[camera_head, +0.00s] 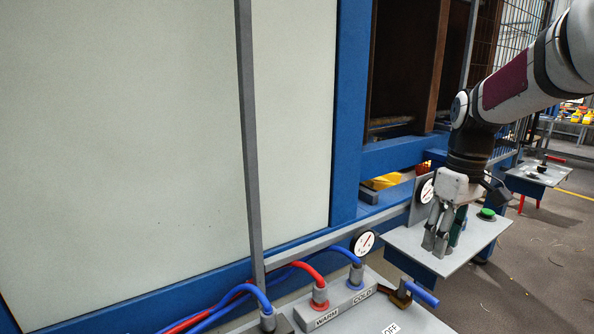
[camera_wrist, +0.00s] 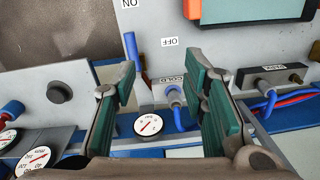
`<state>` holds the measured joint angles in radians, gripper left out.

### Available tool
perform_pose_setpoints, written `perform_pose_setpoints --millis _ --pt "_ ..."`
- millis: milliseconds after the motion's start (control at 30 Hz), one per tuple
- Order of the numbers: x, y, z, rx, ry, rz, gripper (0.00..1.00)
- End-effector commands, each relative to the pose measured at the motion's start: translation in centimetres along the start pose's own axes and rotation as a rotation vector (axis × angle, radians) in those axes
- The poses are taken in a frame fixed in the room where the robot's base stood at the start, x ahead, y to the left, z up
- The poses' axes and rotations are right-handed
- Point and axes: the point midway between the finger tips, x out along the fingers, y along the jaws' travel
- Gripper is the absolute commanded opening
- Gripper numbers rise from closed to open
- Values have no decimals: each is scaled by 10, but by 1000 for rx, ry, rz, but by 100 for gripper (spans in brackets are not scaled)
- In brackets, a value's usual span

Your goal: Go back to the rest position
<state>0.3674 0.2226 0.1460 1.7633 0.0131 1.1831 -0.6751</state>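My gripper (camera_head: 441,240) hangs fingers down over a small grey panel (camera_head: 465,252) with a green button (camera_head: 487,213) to its right. Whether it touches the panel is hard to tell in the head view. In the wrist view my gripper (camera_wrist: 165,85) has its green-padded fingers spread apart. No held object shows between them; a gauge, a blue hose fitting and a grey surface show behind the gap.
At the front, a grey panel (camera_head: 408,322) carries a blue-handled valve (camera_head: 420,293) and WARM and COLD hose fittings. Gauges (camera_head: 364,243) stand along the blue frame. A tall grey post (camera_head: 248,140) rises at left. Open floor (camera_head: 545,262) lies at right.

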Motion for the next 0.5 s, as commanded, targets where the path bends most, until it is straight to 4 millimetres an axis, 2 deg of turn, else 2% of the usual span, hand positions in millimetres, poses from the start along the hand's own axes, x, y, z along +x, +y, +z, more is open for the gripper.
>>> perform_pose_setpoints --millis 33,200,367,500 --pt "-12 -16 9 19 12 25 40" --pt "-35 -63 41 103 59 87 40" --pt "-47 -104 76 184 121 131 40" --pt "-48 -135 108 254 184 154 40"
